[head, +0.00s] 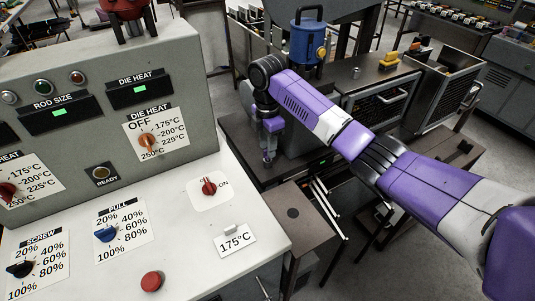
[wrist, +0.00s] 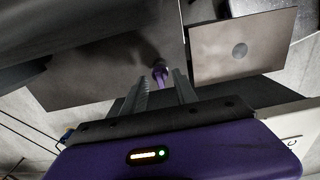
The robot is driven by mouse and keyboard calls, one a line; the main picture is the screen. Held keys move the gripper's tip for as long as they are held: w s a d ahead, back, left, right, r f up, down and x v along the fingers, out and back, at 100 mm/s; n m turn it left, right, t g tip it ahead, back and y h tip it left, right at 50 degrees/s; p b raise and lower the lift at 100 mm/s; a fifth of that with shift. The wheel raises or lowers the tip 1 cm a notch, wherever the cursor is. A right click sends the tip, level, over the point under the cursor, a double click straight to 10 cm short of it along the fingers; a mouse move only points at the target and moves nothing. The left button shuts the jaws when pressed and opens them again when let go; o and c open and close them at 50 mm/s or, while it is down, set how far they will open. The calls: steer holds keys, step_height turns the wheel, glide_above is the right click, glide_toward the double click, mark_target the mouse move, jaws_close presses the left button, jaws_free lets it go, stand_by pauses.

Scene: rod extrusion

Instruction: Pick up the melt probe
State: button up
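My gripper (head: 269,158) points down over a dark metal surface beside the grey control cabinet.
The control cabinet (head: 60,125) and its white sloping panel (head: 185,255) stand close at left. A blue unit with a yellow dial (head: 306,42) stands behind the arm. Thin rods (head: 330,208) lie at right.

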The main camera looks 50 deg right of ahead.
steer(key=shift+f, duration=0.35)
jaws_close()
steer(key=shift+r, duration=0.1)
